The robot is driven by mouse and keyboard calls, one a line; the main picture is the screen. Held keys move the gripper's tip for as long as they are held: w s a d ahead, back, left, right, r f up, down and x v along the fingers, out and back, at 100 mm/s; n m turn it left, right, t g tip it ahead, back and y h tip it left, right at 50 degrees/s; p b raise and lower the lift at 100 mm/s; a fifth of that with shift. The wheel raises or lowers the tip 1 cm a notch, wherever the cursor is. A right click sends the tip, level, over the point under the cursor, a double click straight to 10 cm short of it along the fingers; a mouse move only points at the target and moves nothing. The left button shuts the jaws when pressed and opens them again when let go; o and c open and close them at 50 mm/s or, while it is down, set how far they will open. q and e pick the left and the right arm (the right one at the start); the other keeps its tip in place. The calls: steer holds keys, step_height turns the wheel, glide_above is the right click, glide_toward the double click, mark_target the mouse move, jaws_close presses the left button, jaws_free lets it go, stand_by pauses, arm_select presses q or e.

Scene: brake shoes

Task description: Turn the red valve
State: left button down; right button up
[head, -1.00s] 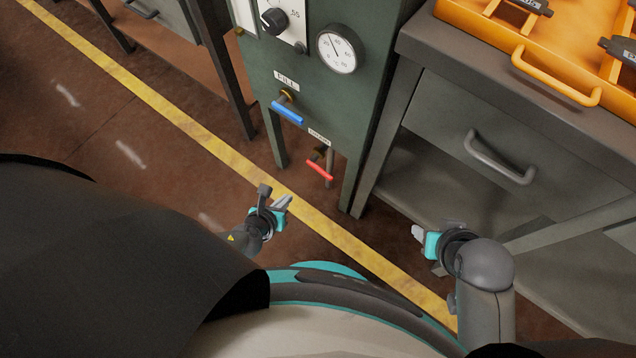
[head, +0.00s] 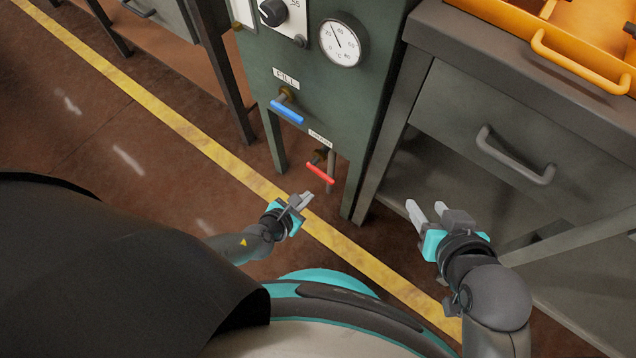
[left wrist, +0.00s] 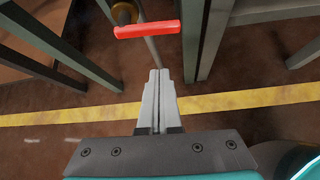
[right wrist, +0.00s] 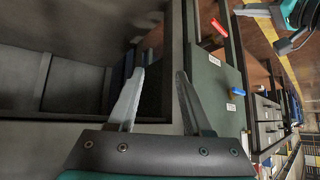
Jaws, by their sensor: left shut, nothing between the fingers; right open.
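The red valve (head: 320,174) is a short red bar handle under a white label, low on the green panel (head: 345,115). It also shows at the top of the left wrist view (left wrist: 147,29) and in the right wrist view (right wrist: 218,27). My left gripper (head: 308,197) is shut and empty, a little below and left of the red handle and apart from it. In the left wrist view its closed fingertips (left wrist: 159,72) point toward the handle. My right gripper (head: 425,207) is open and empty, to the right of the panel, in front of the grey bench.
A blue valve handle (head: 287,112) sits above and left of the red one, marked FILL. A gauge (head: 341,42) and a black knob (head: 272,12) are higher up. A grey bench with a drawer handle (head: 515,158) and an orange tray (head: 585,72) stand right.

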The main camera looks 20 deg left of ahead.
arm_select(q)
steer(key=shift+w+d+f+b, duration=0.1)
steer(key=shift+w+d+b, duration=0.2)
steer(key=shift+w+b, duration=0.5)
steer(key=shift+w+d+f+b, duration=0.1)
steer(key=shift+w+d+b, duration=0.2)
steer(key=shift+w+b, duration=0.45)
steer(key=shift+w+d+b, duration=0.3)
steer(key=shift+w+b, duration=0.25)
steer(key=shift+w, duration=0.45)
arm_select(e)
steer(key=a+r+t+y, duration=0.3)
steer(key=a+t, duration=0.3)
steer(key=t, duration=0.1)
steer(key=shift+w+a+r+m+t+y, duration=0.25)
steer(key=shift+w+m+t+y, duration=0.05)
steer(key=shift+w+m+y, duration=0.1)
arm_select(q)
steer(key=shift+r, duration=0.1)
arm_select(e)
steer(key=shift+s, duration=0.1)
